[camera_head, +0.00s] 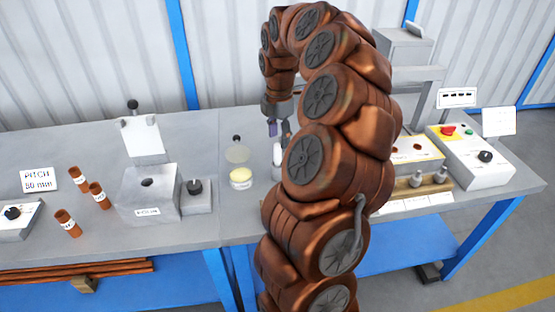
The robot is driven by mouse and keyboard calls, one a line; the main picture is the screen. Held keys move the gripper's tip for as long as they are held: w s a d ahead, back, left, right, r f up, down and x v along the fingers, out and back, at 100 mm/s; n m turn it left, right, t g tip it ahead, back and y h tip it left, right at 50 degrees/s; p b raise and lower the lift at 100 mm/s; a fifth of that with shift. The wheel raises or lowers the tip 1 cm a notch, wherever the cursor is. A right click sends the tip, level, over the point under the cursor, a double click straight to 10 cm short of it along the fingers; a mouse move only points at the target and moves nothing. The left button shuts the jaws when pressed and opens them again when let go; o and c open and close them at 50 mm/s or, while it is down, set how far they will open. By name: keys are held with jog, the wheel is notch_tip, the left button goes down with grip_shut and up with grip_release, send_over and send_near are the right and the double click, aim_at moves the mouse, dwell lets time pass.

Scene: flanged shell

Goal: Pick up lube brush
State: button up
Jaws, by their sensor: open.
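My gripper (279,130) hangs from my copper-coloured arm above the grey bench, with its fingers pointing down. It is open. A small whitish upright object (278,156) stands just below the fingers; it could be the lube brush or its holder, but I cannot tell. My arm hides part of this area.
A control box (470,157) is at the right. My arm hides the bench centre.

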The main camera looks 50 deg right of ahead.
aim_at(278, 145)
jog(key=shift+w+a+f+p, duration=0.1)
jog(key=shift+f+p, duration=0.15)
jog(key=shift+f, duration=1.45)
jog(key=shift+w+f+p, duration=0.1)
jog(key=shift+f+p, duration=0.15)
jog(key=shift+f, duration=1.4)
jog(key=shift+c, duration=0.3)
grip_shut()
